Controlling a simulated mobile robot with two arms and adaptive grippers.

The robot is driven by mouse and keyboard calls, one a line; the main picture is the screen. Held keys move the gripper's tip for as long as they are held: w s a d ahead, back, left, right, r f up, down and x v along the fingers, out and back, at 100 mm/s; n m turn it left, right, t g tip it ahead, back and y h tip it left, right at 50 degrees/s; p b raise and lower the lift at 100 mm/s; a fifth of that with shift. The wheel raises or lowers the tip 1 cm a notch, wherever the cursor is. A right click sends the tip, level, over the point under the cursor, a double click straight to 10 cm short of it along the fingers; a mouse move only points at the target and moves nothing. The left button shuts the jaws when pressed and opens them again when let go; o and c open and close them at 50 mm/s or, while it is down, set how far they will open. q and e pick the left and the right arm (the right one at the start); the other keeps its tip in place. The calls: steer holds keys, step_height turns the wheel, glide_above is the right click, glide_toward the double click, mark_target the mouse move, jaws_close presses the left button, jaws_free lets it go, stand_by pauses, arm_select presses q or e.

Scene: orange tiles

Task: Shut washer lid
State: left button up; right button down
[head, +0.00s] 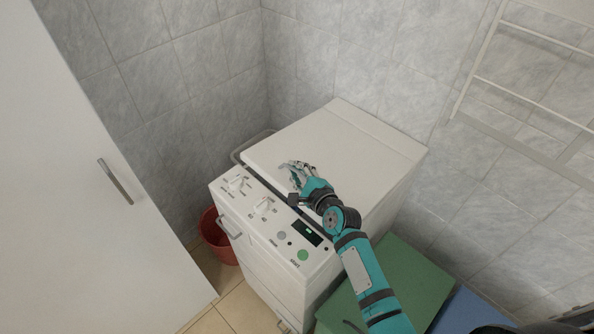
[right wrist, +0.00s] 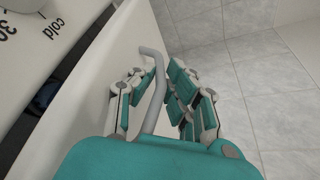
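The white washer (head: 262,228) stands in the tiled corner with its control panel at the front. Its white lid (head: 345,152) is low over the top, with a dark gap along the panel side, so it looks slightly ajar. My right gripper (head: 296,168) is over the front part of the lid. In the right wrist view the handle (right wrist: 154,90) passes between its spread fingers; I cannot tell whether they touch it. My left gripper is not in view.
A red bucket (head: 216,240) stands on the floor left of the washer, near a white cabinet (head: 90,200). Green (head: 415,280) and blue (head: 475,315) surfaces lie at the right. A white rack (head: 530,85) hangs on the right wall.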

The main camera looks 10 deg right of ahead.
steer(key=shift+f, duration=0.1)
stand_by(0.3)
steer(key=f+b, duration=0.3)
steer(key=shift+s+a+f+n, duration=0.2)
steer(key=shift+a+n, duration=0.05)
steer(key=shift+n, duration=0.15)
steer(key=shift+s+a+f+t+b, duration=0.1)
steer(key=shift+f+t+b, duration=0.25)
steer(key=shift+b, duration=0.2)
steer(key=c, duration=1.4)
jaws_free()
steer(key=shift+f, duration=0.1)
